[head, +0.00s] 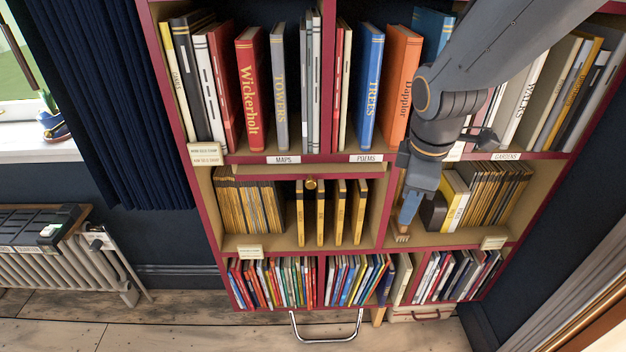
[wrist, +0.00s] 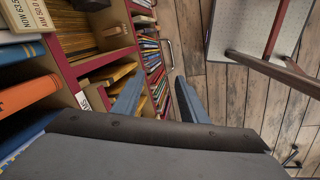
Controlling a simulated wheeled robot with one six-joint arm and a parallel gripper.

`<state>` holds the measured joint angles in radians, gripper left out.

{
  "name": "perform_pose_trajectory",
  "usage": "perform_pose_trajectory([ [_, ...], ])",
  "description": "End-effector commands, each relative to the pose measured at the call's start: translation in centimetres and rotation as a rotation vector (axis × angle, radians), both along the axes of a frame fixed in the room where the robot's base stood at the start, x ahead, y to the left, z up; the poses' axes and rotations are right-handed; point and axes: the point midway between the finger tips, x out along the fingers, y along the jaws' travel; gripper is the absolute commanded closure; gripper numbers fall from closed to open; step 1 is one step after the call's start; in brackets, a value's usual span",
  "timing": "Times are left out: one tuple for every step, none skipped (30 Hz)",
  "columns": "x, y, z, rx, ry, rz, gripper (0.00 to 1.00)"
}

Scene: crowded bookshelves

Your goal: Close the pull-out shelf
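A thin wooden board with a red front edge (head: 345,172) shows under the MAPS and POEMS labels, above the middle compartment; it looks like the pull-out shelf. A round brass knob (head: 311,184) shows at its middle.
Upright books fill the top row, including a blue TREES book (head: 368,85) and an orange book (head: 400,80) near my arm. A metal handle (head: 328,338) sticks out at the bottom front. A radiator (head: 60,270) stands at left.

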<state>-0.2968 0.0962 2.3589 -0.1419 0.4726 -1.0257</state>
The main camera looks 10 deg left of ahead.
Motion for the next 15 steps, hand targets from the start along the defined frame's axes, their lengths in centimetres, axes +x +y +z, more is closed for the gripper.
perform_pose_trajectory([
  [0.8, 2.0, 0.2, -0.036, -0.016, 0.175, 0.61],
  [1.3, 3.1, 0.5, -0.060, -0.025, 0.281, 0.61],
  [1.8, 4.5, 0.7, -0.093, -0.038, 0.422, 0.61],
  [2.1, 5.6, 1.0, -0.118, -0.049, 0.528, 0.61],
  [2.5, 6.7, 1.2, -0.145, -0.059, 0.633, 0.61],
  [2.9, 8.2, 1.5, -0.180, -0.074, 0.773, 0.61],
  [3.1, 9.4, 1.8, -0.207, -0.084, 0.875, 0.61],
  [3.3, 10.5, 2.0, -0.235, -0.095, 0.976, 0.61],
  [3.6, 12.0, 2.3, -0.272, -0.108, 1.106, 0.61],
  [3.7, 13.0, 2.5, -0.299, -0.118, 1.196, 0.61],
  [3.8, 14.0, 2.7, -0.324, -0.127, 1.283, 0.61],
  [3.9, 15.3, 3.0, -0.359, -0.139, 1.391, 0.61],
  [3.9, 16.1, 3.2, -0.382, -0.148, 1.463, 0.61],
  [4.0, 17.0, 3.4, -0.405, -0.157, 1.530, 0.61],
  [4.0, 17.8, 3.6, -0.432, -0.165, 1.609, 0.61],
])
